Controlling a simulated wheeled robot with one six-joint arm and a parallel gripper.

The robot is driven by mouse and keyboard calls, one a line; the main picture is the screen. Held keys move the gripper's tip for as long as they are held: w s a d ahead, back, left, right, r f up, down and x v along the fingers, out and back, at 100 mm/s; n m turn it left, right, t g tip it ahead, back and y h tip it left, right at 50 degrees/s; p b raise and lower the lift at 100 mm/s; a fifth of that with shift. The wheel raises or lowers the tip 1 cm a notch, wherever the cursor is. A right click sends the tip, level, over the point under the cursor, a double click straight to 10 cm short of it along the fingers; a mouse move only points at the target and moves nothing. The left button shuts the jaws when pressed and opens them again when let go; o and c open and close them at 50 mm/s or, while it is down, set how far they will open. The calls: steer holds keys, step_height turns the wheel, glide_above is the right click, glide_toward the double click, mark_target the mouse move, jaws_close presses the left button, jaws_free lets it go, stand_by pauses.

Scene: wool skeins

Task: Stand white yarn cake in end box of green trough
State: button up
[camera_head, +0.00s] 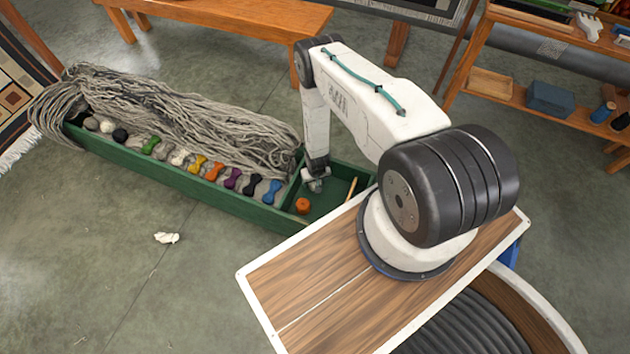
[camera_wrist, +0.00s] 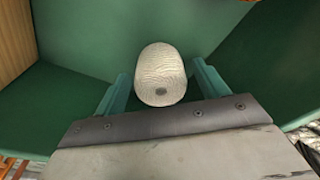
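The white yarn cake (camera_wrist: 161,68) is between my gripper's teal fingers in the wrist view, with a dark hole in the end facing the camera. It is inside green walls, on a green floor. My gripper (camera_wrist: 160,73) is open; a gap shows between the cake and each finger. In the head view my gripper (camera_head: 316,184) points down into the end box of the green trough (camera_head: 180,180), at the trough's right end. I cannot make out the cake there; my gripper seems to hide it.
An orange ball (camera_head: 302,205) lies near my gripper in the end box. A thin wooden stick (camera_head: 351,188) leans at the box's right. Coloured skeins and a heap of grey yarn (camera_head: 190,120) fill the trough's left part. A white scrap (camera_head: 166,238) lies on open floor.

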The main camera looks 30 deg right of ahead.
steer(key=w+a+r, duration=0.1)
steer(key=w+r, duration=0.1)
steer(key=r, duration=1.6)
steer(key=w+a+r+n, duration=0.1)
steer(key=w+r, duration=0.2)
steer(key=r, duration=1.5)
steer(key=w+a+r, duration=0.2)
steer(key=r, duration=1.7)
steer(key=s+a+r+n, duration=0.1)
steer(key=s+a+r, duration=0.1)
steer(key=s+r, duration=0.65)
steer(key=s+a+r, duration=0.2)
steer(key=s+r, duration=0.3)
steer(key=r, duration=0.7)
steer(key=s+a+r, duration=0.1)
steer(key=s+r, duration=0.3)
steer(key=s, duration=0.5)
steer(key=s+a+r+n, duration=0.1)
steer(key=s+r, duration=0.3)
steer(key=s, duration=0.6)
steer(key=shift+s, duration=0.2)
